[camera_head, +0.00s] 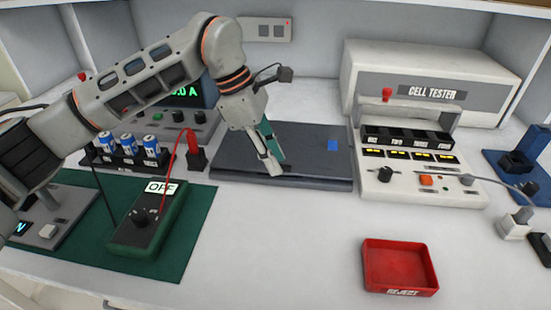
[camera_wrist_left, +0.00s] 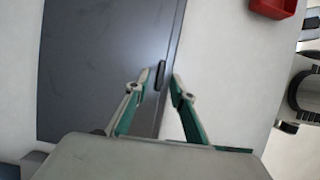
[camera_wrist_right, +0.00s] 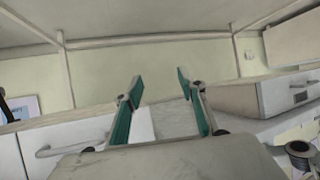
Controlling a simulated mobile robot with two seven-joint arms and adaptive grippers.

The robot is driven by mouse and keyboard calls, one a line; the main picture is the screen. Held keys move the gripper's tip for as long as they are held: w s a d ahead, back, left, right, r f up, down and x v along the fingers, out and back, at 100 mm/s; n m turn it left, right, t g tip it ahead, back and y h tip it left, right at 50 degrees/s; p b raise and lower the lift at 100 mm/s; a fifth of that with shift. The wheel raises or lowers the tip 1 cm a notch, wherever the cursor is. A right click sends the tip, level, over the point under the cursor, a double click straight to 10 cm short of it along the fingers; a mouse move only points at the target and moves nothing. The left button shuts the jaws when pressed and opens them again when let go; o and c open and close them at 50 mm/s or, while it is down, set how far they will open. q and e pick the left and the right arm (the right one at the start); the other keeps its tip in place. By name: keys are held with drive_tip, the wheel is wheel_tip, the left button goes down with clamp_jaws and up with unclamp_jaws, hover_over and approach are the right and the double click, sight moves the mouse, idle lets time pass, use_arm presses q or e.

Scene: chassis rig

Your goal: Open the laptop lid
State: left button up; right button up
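My left gripper (camera_head: 273,167) is over the laptop's front edge. In the left wrist view its fingers (camera_wrist_left: 160,80) are apart, one over the lid and one beyond the edge, with the tab between them. Contact cannot be told. My right gripper (camera_wrist_right: 156,82) is open and empty, away from the laptop.
The cell tester (camera_head: 425,100) stands right of the laptop. A red reject tray (camera_head: 400,268) lies at the front right. A green multimeter (camera_head: 150,220) on a green mat and a rack of blue cells (camera_head: 128,145) are at left. Bench in front of the laptop is clear.

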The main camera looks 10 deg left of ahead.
use_arm(q)
drive_tip(key=shift+d+f, duration=0.1)
drive_tip(key=shift+f, duration=0.05)
clamp_jaws()
